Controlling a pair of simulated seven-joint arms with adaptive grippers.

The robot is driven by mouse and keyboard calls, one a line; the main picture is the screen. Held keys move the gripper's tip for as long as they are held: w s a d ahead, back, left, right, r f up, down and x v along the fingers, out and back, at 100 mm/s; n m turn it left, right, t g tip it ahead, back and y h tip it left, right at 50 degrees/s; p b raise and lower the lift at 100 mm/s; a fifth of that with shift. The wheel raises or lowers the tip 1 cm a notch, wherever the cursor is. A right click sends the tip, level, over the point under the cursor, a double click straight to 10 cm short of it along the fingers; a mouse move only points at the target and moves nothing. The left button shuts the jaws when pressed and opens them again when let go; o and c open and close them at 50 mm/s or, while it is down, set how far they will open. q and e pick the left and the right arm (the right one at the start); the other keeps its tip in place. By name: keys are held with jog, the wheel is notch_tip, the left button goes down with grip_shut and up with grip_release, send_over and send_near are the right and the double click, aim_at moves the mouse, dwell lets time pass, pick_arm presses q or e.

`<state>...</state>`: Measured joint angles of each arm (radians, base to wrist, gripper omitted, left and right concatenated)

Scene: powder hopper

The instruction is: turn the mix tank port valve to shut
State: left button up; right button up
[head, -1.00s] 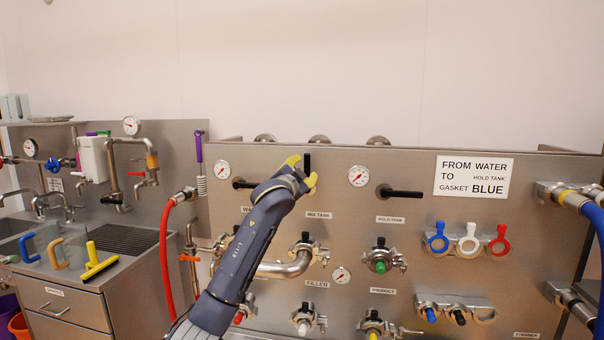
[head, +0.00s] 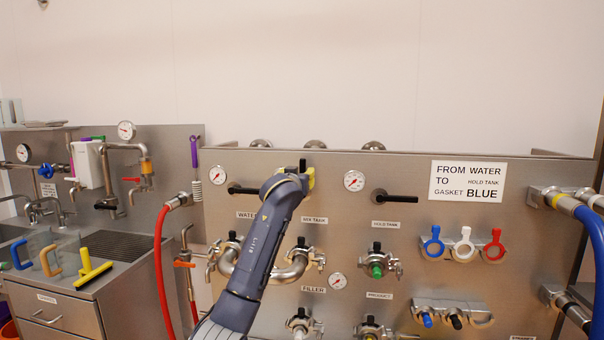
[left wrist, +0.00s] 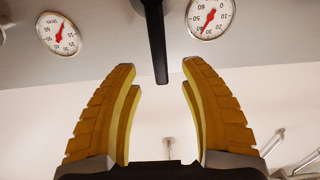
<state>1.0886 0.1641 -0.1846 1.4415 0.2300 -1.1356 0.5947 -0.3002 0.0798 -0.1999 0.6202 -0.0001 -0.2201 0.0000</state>
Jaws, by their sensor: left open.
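The mix tank port valve has a black lever handle (head: 303,165) that stands upright on the steel panel above the "MIX TANK" label (head: 314,220). My left gripper (head: 309,179) is at this handle, and my wrist hides the valve's base and most of the fingers. In the left wrist view, the black handle (left wrist: 156,38) reaches in between the two yellow fingers (left wrist: 160,68). The fingers are open, with a visible gap on both sides of the handle. My right gripper is not in view.
The water valve handle (head: 243,190) and the hold tank valve handle (head: 400,198) lie horizontal on either side. Gauges (head: 354,181) sit between them. Pipe ports and clamps (head: 377,263) stick out lower on the panel. A red hose (head: 161,262) hangs at the left.

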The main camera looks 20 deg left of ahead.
aim_at(302, 171)
pick_arm(q)
jog(key=shift+w+a, duration=0.2)
jog(key=shift+w, duration=1.25)
jog(key=shift+w+a, duration=0.15)
jog(key=shift+w, duration=1.3)
jog(key=shift+c, duration=0.3)
grip_shut()
